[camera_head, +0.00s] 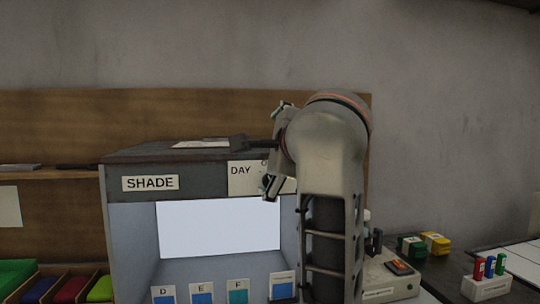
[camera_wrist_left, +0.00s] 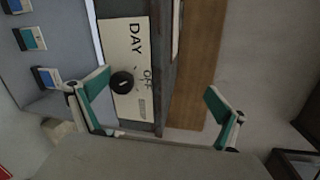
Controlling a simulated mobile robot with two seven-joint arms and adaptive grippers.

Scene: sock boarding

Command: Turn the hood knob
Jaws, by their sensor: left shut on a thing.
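The hood knob (camera_wrist_left: 122,82) is a round black dial on a pale plate (camera_wrist_left: 130,45) marked DAY and OFF in the left wrist view. The plate is on the hood (camera_head: 214,178), a dark-topped box marked SHADE in the head view. My left gripper (camera_head: 272,147) is at the hood's right front corner and hides part of the plate. In the left wrist view its teal-padded fingers (camera_wrist_left: 155,94) stand wide apart, one close beside the knob. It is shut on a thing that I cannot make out. My right gripper is not in view.
Several blue and teal cards (camera_head: 238,292) stand inside the hood. A wooden board (camera_head: 60,125) is behind it. Coloured bins (camera_head: 70,290) are at left. Green and yellow boxes (camera_head: 435,242) and a block with coloured pegs (camera_head: 487,284) are at right.

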